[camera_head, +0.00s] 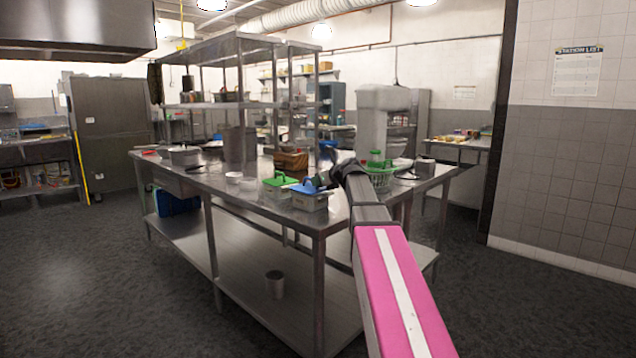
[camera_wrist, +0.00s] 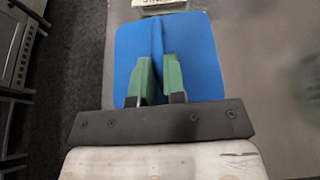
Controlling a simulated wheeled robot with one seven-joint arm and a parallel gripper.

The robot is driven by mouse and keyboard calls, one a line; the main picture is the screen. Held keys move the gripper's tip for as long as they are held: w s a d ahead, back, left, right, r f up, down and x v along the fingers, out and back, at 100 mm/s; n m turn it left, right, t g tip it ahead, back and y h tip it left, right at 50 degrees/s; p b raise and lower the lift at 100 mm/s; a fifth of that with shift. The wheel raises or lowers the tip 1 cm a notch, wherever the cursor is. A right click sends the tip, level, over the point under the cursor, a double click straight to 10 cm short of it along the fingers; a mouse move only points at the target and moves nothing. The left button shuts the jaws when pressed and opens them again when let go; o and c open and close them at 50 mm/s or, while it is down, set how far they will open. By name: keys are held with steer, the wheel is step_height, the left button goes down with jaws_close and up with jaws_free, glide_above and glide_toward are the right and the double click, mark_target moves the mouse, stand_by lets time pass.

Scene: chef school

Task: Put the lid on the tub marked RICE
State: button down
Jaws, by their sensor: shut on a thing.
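My gripper (camera_wrist: 160,80) is shut on the upright ridge of a blue lid (camera_wrist: 205,60); its green fingers press the ridge from both sides. In the head view the blue lid (camera_head: 309,187) shows at the end of my arm, right over a small grey tub (camera_head: 310,203) near the table's front corner. I cannot tell whether the lid touches that tub. A pale label with dark letters (camera_wrist: 158,3) is cut off at the top of the wrist view. No tub marking is readable, so I cannot tell which tub is RICE.
The steel table (camera_head: 240,211) carries a tub with a green lid (camera_head: 280,181) just left of the blue lid. A brown box (camera_head: 291,160) stands behind, and a green basket (camera_head: 380,180) is to the right. A small white bowl (camera_head: 233,177) is at left.

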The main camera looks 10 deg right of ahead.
steer(key=shift+f, duration=0.5)
stand_by(1.2)
steer(key=c, duration=1.1)
jaws_free()
steer(key=v, duration=1.1)
steer(key=shift+f, duration=0.15)
